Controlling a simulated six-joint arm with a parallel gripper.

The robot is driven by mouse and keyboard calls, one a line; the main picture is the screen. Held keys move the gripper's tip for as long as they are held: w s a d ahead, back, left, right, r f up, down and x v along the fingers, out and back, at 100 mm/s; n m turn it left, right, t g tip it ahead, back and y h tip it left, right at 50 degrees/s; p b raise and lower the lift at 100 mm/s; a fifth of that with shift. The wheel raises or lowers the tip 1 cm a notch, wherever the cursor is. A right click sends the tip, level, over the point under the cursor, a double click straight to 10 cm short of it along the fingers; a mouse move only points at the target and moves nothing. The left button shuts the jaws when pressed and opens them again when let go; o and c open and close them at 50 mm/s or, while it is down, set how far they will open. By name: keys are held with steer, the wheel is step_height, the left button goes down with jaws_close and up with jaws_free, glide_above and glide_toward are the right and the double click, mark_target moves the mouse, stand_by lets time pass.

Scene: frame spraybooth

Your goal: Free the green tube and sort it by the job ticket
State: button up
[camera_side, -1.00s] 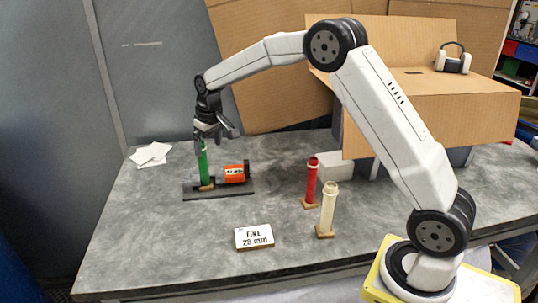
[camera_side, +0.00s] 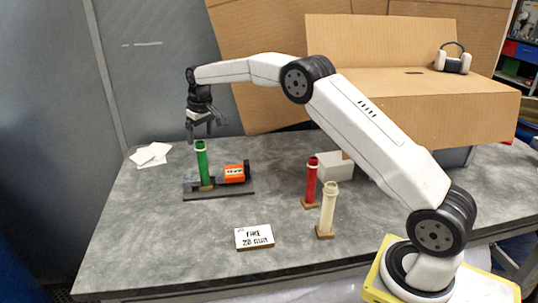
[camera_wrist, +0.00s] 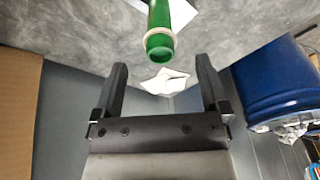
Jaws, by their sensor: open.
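The green tube (camera_side: 202,163) stands upright at the left end of a dark base plate (camera_side: 219,194), with a pale ring near its top. An orange cylinder (camera_side: 234,174) with a label lies on the same plate, to its right. My gripper (camera_side: 206,132) is open and empty, a little above the tube's top and apart from it. In the wrist view the open fingers of my gripper (camera_wrist: 161,67) show, with the green tube's open end (camera_wrist: 159,42) beyond them. The job ticket (camera_side: 254,237) lies at the front; it reads "FINE" above a blurred number line.
A red tube (camera_side: 311,182) and a cream tube (camera_side: 328,210) stand on small wooden bases. A white block (camera_side: 333,167) is behind them, near a large cardboard box (camera_side: 440,110). White papers (camera_side: 151,154) lie back left. A blue drum (camera_wrist: 272,82) shows in the wrist view.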

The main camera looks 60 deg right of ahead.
mark_target(201, 152)
steer(key=shift+w+f, duration=0.2)
steer(key=shift+f, duration=1)
steer(key=shift+w+f, duration=0.15)
steer(key=shift+f, duration=1.1)
steer(key=shift+w+f, duration=0.2)
steer(key=shift+f, duration=1)
jaws_close()
steer(key=c, duration=0.7)
jaws_free()
steer(key=shift+c, duration=0.2)
jaws_close()
